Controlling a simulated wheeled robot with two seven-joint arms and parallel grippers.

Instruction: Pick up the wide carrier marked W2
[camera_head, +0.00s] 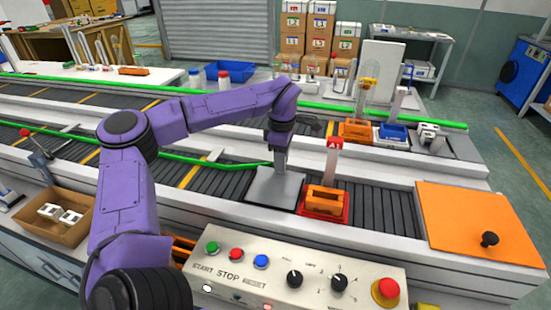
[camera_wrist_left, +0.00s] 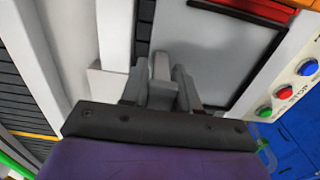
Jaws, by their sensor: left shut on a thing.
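My left gripper (camera_head: 280,160) is at the middle of the conveyor, pointing down over a flat grey plate (camera_head: 262,190). In the left wrist view its fingers (camera_wrist_left: 160,88) are shut on a narrow grey upright piece (camera_wrist_left: 160,64) beside the grey plate (camera_wrist_left: 225,50). I cannot tell whether that piece is part of the plate. No W2 mark is readable on any carrier. An orange carrier (camera_head: 325,198) sits in a red tray (camera_head: 322,215) under a red A1 sign (camera_head: 335,143). My right gripper is not in view.
An orange carrier (camera_head: 356,130), a blue one (camera_head: 393,132) and a white one (camera_head: 428,135) stand at the back right. A control panel (camera_head: 310,272) is in front. An orange board (camera_head: 465,215) lies right. A cardboard box (camera_head: 32,228) with white pieces stands left.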

